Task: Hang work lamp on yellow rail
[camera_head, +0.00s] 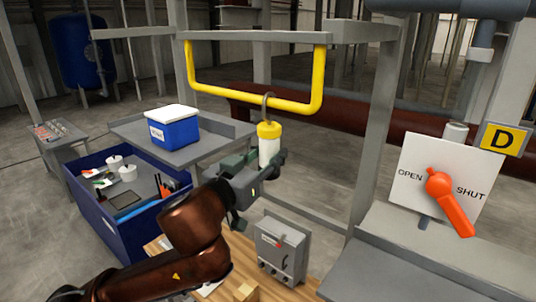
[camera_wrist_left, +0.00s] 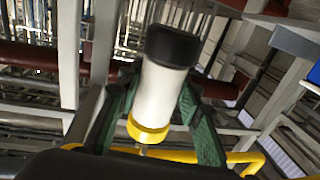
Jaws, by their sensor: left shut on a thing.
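The work lamp (camera_head: 268,150) has a white body, a yellow collar and a dark hook on top. It stands upright in my left gripper (camera_head: 260,164). The lamp also shows in the left wrist view (camera_wrist_left: 164,88), between the two green fingers, with its black end away from the yellow collar. The yellow rail (camera_head: 230,93) is a U-shaped bar hanging from a grey beam. The lamp's hook (camera_head: 267,106) overlaps the rail's lower bar in the head view; I cannot tell whether it is around the bar or in front of it. My right gripper is out of view.
A grey shelf (camera_head: 195,158) with a blue-and-white cooler (camera_head: 173,127) and a blue bin (camera_head: 100,215) are at left. A grey switch box (camera_head: 282,250) stands below the lamp. A panel with an orange handle (camera_head: 447,200) and a grey post (camera_head: 375,130) are at right.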

